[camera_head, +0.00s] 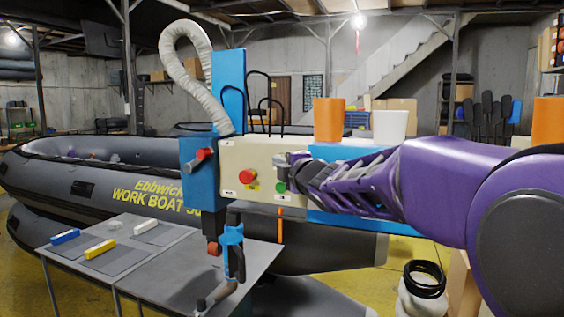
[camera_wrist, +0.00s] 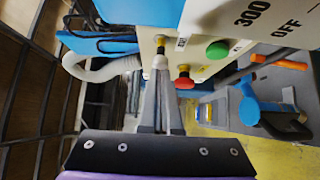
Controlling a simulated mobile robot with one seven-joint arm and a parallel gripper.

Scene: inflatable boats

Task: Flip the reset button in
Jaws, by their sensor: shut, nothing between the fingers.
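A cream control panel (camera_head: 240,160) carries a red mushroom button (camera_head: 250,176) and a green button (camera_head: 281,188). In the wrist view the red button (camera_wrist: 184,79) and the green button (camera_wrist: 217,50) stand right of my fingers. A small yellow-and-black control (camera_wrist: 160,42) sits on the panel at my fingertips, beside a small label too small to read. I cannot tell whether it is the reset button, nor whether my fingertips touch it. My gripper (camera_wrist: 160,65) is shut and empty, pointing at the panel. In the head view my gripper (camera_head: 286,161) hides this control.
A blue housing (camera_head: 200,190) with a red knob (camera_head: 203,154) adjoins the panel. A grey hose (camera_head: 190,70) arches above. Orange (camera_head: 328,119) and white (camera_head: 389,126) cups stand behind my arm. A grey table (camera_head: 185,270) and a grey inflatable boat (camera_head: 100,185) lie to the left.

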